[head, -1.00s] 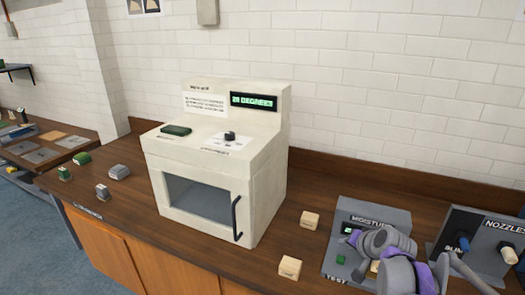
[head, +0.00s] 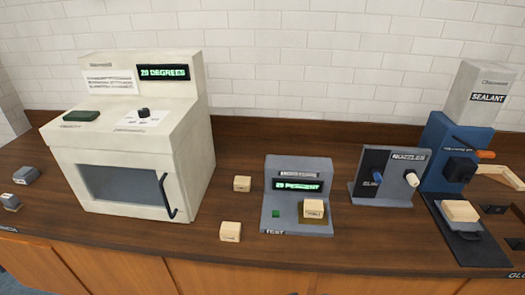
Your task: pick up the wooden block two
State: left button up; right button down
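Several small pale wooden blocks are in the head view. One block (head: 242,183) lies on the counter right of the oven, and another block (head: 230,231) lies nearer the front edge. A third block (head: 313,208) sits on the grey moisture tester (head: 283,226), whose display reads about 20 percent. A larger pale wooden piece (head: 460,210) rests on the sealant machine at the right. The block markings are too small to read, so I cannot tell which is block two. Neither of my grippers is in view.
The white oven (head: 130,185), door shut, stands at the left. Right of the tester are the nozzle stand (head: 372,193) and the blue sealant machine (head: 445,150). Wooden frame parts (head: 500,178) are at the far right. The counter (head: 340,245) is clear in front of the nozzle stand.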

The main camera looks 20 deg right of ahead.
aim_at(313, 208)
jog(key=z, duration=1.15)
